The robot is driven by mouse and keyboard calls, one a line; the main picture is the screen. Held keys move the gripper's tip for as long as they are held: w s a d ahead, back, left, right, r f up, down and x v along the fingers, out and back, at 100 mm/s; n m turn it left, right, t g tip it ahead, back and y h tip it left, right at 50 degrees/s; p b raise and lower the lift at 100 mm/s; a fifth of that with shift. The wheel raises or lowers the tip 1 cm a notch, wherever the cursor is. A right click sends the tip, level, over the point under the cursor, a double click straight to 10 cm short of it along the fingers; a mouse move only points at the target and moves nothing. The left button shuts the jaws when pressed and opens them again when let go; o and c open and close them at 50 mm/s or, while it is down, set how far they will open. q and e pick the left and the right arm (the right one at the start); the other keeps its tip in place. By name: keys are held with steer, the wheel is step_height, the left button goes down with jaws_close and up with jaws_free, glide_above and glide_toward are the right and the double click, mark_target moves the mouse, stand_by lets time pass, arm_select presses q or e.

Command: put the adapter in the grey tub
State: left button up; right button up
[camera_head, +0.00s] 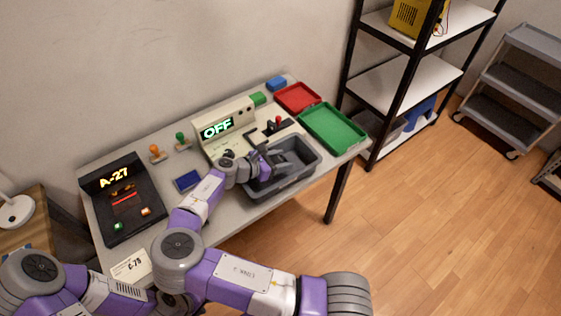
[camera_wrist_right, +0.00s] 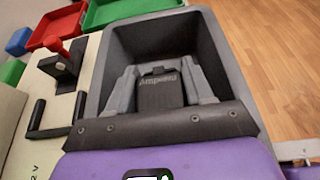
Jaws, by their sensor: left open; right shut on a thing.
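The grey tub (camera_head: 287,181) stands on the table's right front part; in the right wrist view its dark walls (camera_wrist_right: 232,75) surround my fingers. My right gripper (camera_head: 277,158) is over the tub's opening, and in the wrist view my right gripper (camera_wrist_right: 160,78) is shut on the adapter (camera_wrist_right: 160,94), a dark block with pale lettering. The adapter is held within the tub's outline; whether it touches the floor of the tub cannot be told. In the head view the adapter is hidden by the gripper. Part of my left arm shows at the lower left, but its gripper is not visible.
A green tray (camera_head: 334,128) and a red tray (camera_head: 297,97) lie behind the tub. A device with an OFF display (camera_head: 217,128) and a red-knobbed lever (camera_head: 278,122) stand close by. A blue box (camera_head: 187,180) and a black A-27 panel (camera_head: 125,205) are left.

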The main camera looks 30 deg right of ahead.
steer(key=shift+r, duration=0.1)
steer(key=shift+f, duration=0.65)
steer(key=o, duration=1.2)
steer(key=shift+c, duration=0.2)
steer(key=shift+r, duration=0.35)
steer(key=p+v, duration=0.3)
steer(key=v, duration=0.9)
steer(key=shift+r, duration=0.25)
